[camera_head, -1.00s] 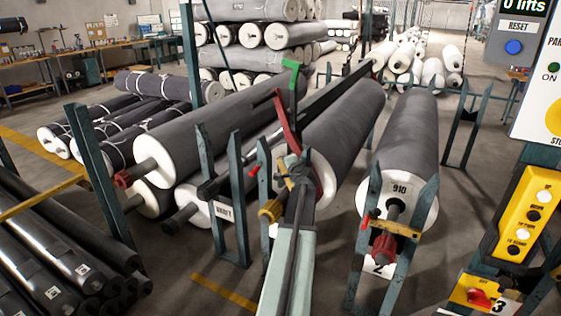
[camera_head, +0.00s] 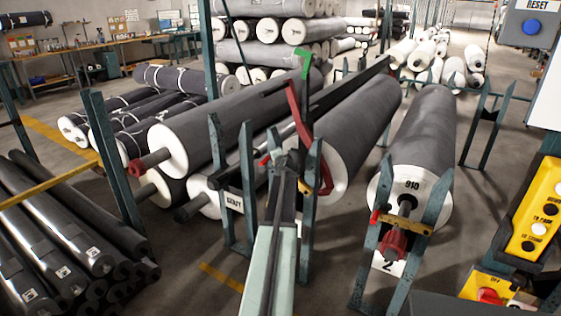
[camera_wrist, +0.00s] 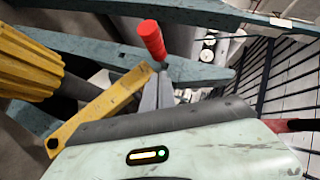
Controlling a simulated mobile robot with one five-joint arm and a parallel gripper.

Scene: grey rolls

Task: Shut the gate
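The gate looks like a yellow bar with a red handle on the middle roll stand (camera_head: 310,200). In the wrist view the yellow bar (camera_wrist: 100,108) slants from a bolt at lower left up to the red handle (camera_wrist: 151,40). In the head view only a bit of the yellow bar (camera_head: 326,182) shows beside my arm. My gripper's narrow grey fingers (camera_wrist: 160,80) are right at the handle's base; whether they grip it is unclear. A yellow ribbed knob (camera_wrist: 28,65) sits left of the bar. A similar yellow bar (camera_head: 408,228) crosses the stand of roll 910.
Large grey rolls (camera_head: 425,135) lie on stands behind. A red bar (camera_head: 297,112) with a green piece (camera_head: 303,60) rises by the middle stand. A yellow button panel (camera_head: 538,205) stands at right. Dark tubes (camera_head: 60,235) are stacked at left. Bare floor shows at lower centre-left.

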